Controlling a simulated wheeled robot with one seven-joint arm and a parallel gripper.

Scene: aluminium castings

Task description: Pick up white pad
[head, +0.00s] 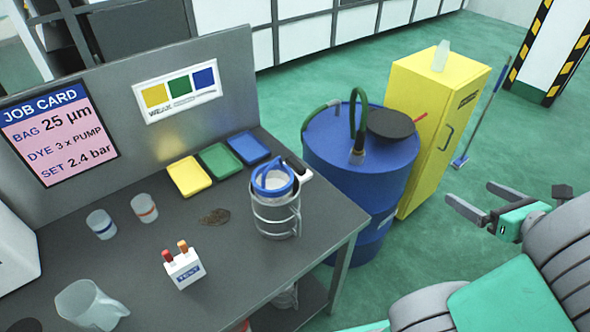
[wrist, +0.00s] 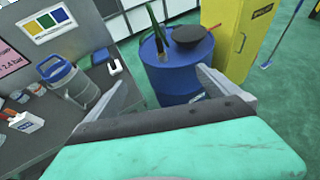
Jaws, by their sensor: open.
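I cannot make out a plain white pad for certain in either view. A small white piece with a dark end (head: 299,169) shows behind the steel canister (head: 276,217) on the grey bench (head: 235,269); its shape is partly hidden. It also shows in the wrist view (wrist: 115,66). My gripper (head: 462,194) is open and empty, out over the green floor to the right of the bench and the blue drum. In the wrist view its two fingers (wrist: 160,75) stand apart with the drum beyond them.
Yellow (head: 189,176), green (head: 220,161) and blue (head: 249,148) trays lie at the bench's back. A test block (head: 184,270), cups (head: 101,224) and a clear jug (head: 88,305) stand left. The blue drum (head: 345,165) and yellow cabinet (head: 420,120) stand beyond the bench's right end.

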